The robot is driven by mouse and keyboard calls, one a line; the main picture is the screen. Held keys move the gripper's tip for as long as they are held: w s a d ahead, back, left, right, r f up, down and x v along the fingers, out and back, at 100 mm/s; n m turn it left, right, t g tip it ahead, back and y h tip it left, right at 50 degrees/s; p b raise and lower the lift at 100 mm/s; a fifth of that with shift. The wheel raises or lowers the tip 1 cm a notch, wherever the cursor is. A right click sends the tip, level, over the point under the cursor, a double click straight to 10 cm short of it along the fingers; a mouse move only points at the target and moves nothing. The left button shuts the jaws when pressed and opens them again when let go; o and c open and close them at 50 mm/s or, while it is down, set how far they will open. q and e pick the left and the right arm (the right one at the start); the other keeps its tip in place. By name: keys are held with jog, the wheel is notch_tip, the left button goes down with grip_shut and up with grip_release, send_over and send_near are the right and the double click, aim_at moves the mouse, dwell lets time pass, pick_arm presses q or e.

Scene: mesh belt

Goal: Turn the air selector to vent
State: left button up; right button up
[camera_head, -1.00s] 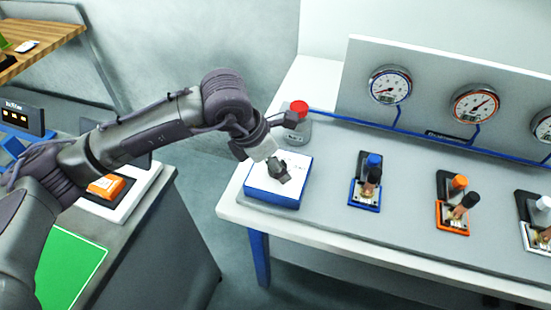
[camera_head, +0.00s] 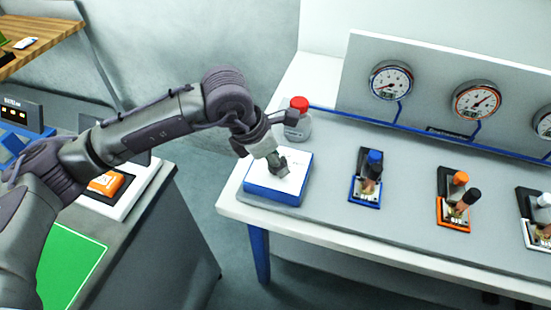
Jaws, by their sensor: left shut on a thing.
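A low box with a white top and blue sides (camera_head: 273,197) sits at the left end of the grey bench; it appears to be the air selector. My left gripper (camera_head: 281,167) reaches down from the left onto the top of this box. Its fingers are shut on a small dark part there, apparently the selector's knob. The gripper covers most of that part, so its pointing direction and any position labels cannot be read. My right gripper is not in view.
Valves with blue (camera_head: 366,178), orange (camera_head: 455,201) and white bases stand along the bench to the right. Round gauges (camera_head: 391,81) are on the panel behind. The bench front is clear.

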pick_arm(q)
jog(key=m+b, duration=0.1)
jog(key=b, duration=0.1)
jog(key=m+g+b, duration=0.1)
jog(key=b, duration=0.1)
jog(key=m+b, duration=0.2)
jog(key=shift+w+f+g, duration=0.15)
jog(key=shift+f+g, duration=0.1)
jog(key=shift+g, duration=0.05)
jog(key=shift+r+m+g+b, duration=0.1)
jog(key=shift+m+g+b, duration=0.3)
jog(key=shift+m+b, duration=0.75)
jog(key=shift+r+m+g+b, duration=0.15)
jog(key=shift+m+g+b, duration=0.4)
jog(key=shift+m, duration=0.5)
jog(key=o, duration=1.1)
jog(key=shift+o, duration=0.2)
jog(key=v, duration=1.2)
